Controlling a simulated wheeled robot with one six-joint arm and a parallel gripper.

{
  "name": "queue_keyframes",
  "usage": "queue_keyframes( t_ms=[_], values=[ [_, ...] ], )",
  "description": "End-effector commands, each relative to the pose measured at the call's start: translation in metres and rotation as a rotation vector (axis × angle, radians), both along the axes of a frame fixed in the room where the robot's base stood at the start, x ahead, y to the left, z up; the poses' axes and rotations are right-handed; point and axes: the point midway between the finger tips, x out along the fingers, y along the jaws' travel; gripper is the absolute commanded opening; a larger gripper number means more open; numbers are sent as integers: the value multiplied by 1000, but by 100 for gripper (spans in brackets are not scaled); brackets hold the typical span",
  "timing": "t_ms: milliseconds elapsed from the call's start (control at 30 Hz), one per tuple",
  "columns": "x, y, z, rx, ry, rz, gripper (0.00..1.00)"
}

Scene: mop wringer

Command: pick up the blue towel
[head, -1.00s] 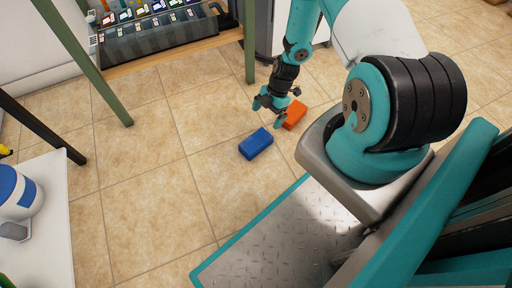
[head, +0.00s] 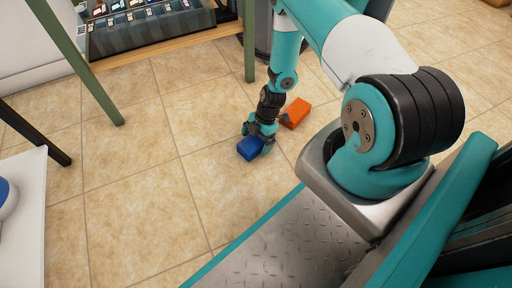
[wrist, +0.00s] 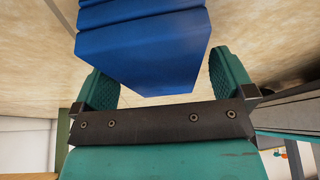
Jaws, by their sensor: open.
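The blue towel (head: 249,150) is a folded block lying on the tiled floor. My gripper (head: 257,142) is down at the towel in the head view. In the wrist view the towel (wrist: 145,50) fills the upper middle, and its near end reaches between the two teal fingers of my gripper (wrist: 165,85). The fingers are open, one on each side of the towel. A gap shows between the towel and the right finger; contact on the left side is hard to tell.
An orange folded block (head: 296,113) lies on the floor close behind my gripper, to the right. A white table (head: 25,215) stands at the left. A shelf with several small items (head: 150,28) stands at the back. The floor left of the towel is clear.

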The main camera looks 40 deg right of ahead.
Motion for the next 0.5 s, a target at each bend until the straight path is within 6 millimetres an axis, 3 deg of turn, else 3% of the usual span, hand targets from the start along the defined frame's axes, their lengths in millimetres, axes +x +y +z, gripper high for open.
queue_keyframes(
  t_ms=[267,400,500],
  values=[
    [0,2,-3,0,-1,0,98],
    [0,2,-3,0,-1,0,66],
    [0,2,-3,0,-1,0,47]
  ],
)
